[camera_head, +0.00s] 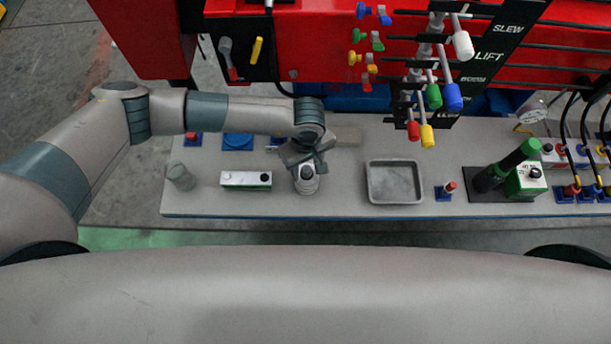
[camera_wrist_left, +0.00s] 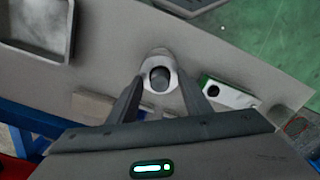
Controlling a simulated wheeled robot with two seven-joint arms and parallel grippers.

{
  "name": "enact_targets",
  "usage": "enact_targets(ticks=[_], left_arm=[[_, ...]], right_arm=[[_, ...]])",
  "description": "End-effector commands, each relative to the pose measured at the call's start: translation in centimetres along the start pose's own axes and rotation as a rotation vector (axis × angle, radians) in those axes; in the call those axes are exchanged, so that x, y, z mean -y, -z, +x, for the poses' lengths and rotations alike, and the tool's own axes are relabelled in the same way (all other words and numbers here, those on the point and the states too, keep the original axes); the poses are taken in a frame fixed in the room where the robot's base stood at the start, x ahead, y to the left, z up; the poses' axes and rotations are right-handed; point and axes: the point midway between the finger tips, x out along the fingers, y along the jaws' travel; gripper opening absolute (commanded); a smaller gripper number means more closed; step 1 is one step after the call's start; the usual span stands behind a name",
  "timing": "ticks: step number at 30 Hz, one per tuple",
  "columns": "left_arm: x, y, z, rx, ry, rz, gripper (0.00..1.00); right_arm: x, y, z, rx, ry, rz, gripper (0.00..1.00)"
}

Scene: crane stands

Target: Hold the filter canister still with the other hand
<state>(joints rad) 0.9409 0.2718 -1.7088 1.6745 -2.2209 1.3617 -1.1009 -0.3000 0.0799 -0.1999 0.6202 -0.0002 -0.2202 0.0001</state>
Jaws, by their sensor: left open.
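The filter canister (camera_head: 306,184), a short grey-white cylinder with a dark round top, stands upright on the bench below my left gripper (camera_head: 305,160). In the left wrist view the canister (camera_wrist_left: 158,60) shows as a pale ring with a dark centre. My left gripper (camera_wrist_left: 160,84) is open there, with one finger on each side of the canister's near part. I cannot tell whether either finger touches it. The wrist partly hides the canister's far side in the head view. My right gripper is in neither view.
A white-and-green box (camera_head: 246,180) and a clear cylinder (camera_head: 180,177) stand left of the canister. A grey tray (camera_head: 395,201) lies to its right, then a small red-topped part (camera_head: 449,188) and a dark green cylinder (camera_head: 512,165). Coloured levers (camera_head: 433,96) hang above the bench.

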Motion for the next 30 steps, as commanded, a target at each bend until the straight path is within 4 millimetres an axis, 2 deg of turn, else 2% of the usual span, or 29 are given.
enact_targets(ticks=[5,24,30], left_arm=[[0.0,0.0,-0.5,0.000,0.000,0.000,0.44],[0.0,0.1,-4.5,-0.001,0.000,0.000,0.44],[0.0,0.0,-5.0,0.000,0.000,0.000,0.44]], right_arm=[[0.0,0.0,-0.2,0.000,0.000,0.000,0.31],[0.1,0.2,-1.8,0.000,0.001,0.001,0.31],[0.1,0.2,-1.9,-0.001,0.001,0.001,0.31]])
